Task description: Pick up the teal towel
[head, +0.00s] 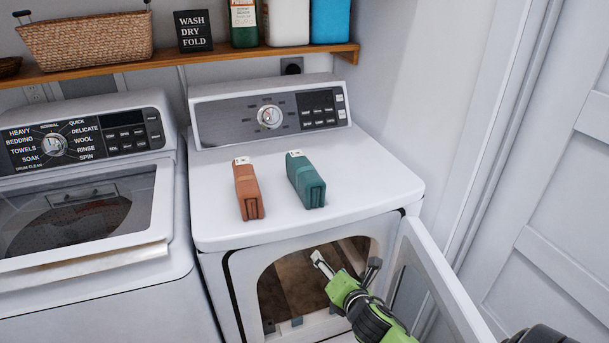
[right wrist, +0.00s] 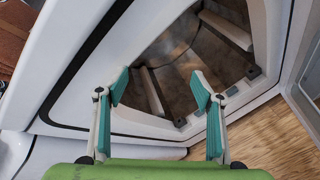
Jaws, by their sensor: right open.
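The teal towel (head: 305,180) is a folded bundle with a white tag, lying on top of the white dryer (head: 375,185). An orange-brown folded towel (head: 248,190) lies to its left, a small gap apart. My right gripper (head: 345,265) is in front of the dryer's open door hole, lower than the dryer top and below the teal towel. In the right wrist view its two teal-padded fingers (right wrist: 165,100) are spread wide with nothing between them. The teal towel does not show clearly in that view. My left gripper is not in view.
The dryer door (head: 430,285) hangs open to the right, close beside my right arm. A washer (head: 85,215) stands at the left. A wooden shelf (head: 190,60) above holds a basket (head: 85,40), a sign and bottles. The dryer top around the towels is clear.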

